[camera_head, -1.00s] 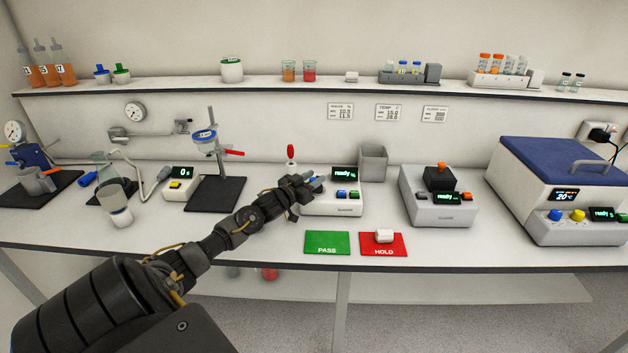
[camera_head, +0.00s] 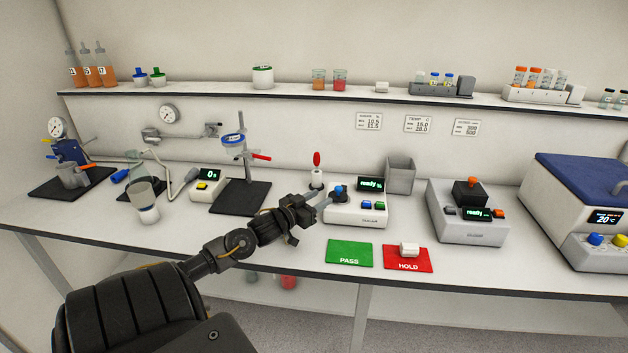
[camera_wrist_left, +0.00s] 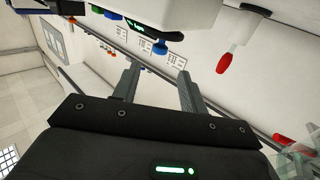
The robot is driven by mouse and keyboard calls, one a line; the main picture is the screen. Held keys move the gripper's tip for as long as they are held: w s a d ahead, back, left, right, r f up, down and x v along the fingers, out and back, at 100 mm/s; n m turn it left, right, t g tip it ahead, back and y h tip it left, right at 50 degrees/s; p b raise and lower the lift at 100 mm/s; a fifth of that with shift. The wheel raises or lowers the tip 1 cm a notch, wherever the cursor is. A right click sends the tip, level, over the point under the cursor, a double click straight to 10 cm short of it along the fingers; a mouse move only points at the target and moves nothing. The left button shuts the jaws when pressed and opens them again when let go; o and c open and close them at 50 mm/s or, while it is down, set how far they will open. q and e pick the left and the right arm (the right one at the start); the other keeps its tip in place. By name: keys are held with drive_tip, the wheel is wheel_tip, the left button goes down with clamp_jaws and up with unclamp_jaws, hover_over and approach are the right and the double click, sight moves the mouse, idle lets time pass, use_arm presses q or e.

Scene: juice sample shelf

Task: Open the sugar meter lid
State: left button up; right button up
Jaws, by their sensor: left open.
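The sugar meter (camera_head: 357,211) is the small white device near the middle of the bench, with a lit "ready" display (camera_head: 370,184). A blue knob (camera_head: 338,189) stands on its left part, where the lid appears to be. My left gripper (camera_head: 327,198) is open and empty, its fingers pointing at the knob from the front left. In the left wrist view, the blue knob (camera_wrist_left: 160,47) shows just beyond and between the two spread fingers (camera_wrist_left: 156,78). I cannot tell whether the fingers touch it. The lid itself is partly hidden. My right gripper is not in view.
A red-topped item (camera_head: 317,168) stands close behind the gripper. A grey bin (camera_head: 400,176) is behind the meter. A green PASS mat (camera_head: 349,253) and a red HOLD mat (camera_head: 425,264) lie in front. A second meter (camera_head: 467,222) stands to the right.

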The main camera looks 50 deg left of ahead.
use_arm(q)
drive_tip(key=shift+s, duration=0.8)
drive_tip(key=shift+c, duration=0.3)
drive_tip(key=shift+w+r, duration=0.1)
drive_tip(key=shift+r, duration=0.2)
drive_tip(key=shift+c, duration=1.1)
drive_tip(key=shift+w+d+r+n+p, duration=0.1)
drive_tip(key=shift+d+r+n+p, duration=0.2)
drive_tip(key=shift+p, duration=0.2)
drive_tip(key=shift+c, duration=1.2)
drive_tip(key=d, duration=0.1)
drive_tip(key=n+p, duration=0.1)
drive_tip(key=d+y+p, duration=0.1)
drive_tip(key=shift+w+d+r+n+t, duration=0.3)
drive_tip(key=shift+w+n, duration=0.05)
drive_tip(key=shift+n, duration=0.05)
clamp_jaws()
drive_tip(key=d+m+y+p, duration=0.1)
drive_tip(key=m, duration=0.4)
drive_tip(key=w+d+f+m+y, duration=0.1)
drive_tip(key=d+m, duration=0.1)
drive_tip(key=m, duration=0.3)
drive_tip(key=d+m+y+p, duration=0.1)
drive_tip(key=d+m, duration=0.1)
drive_tip(key=m, duration=0.4)
drive_tip(key=shift+w+d+f+g+p, duration=0.15)
drive_tip(key=shift+w+f+g+p, duration=0.1)
drive_tip(key=shift+f+g+p, duration=0.15)
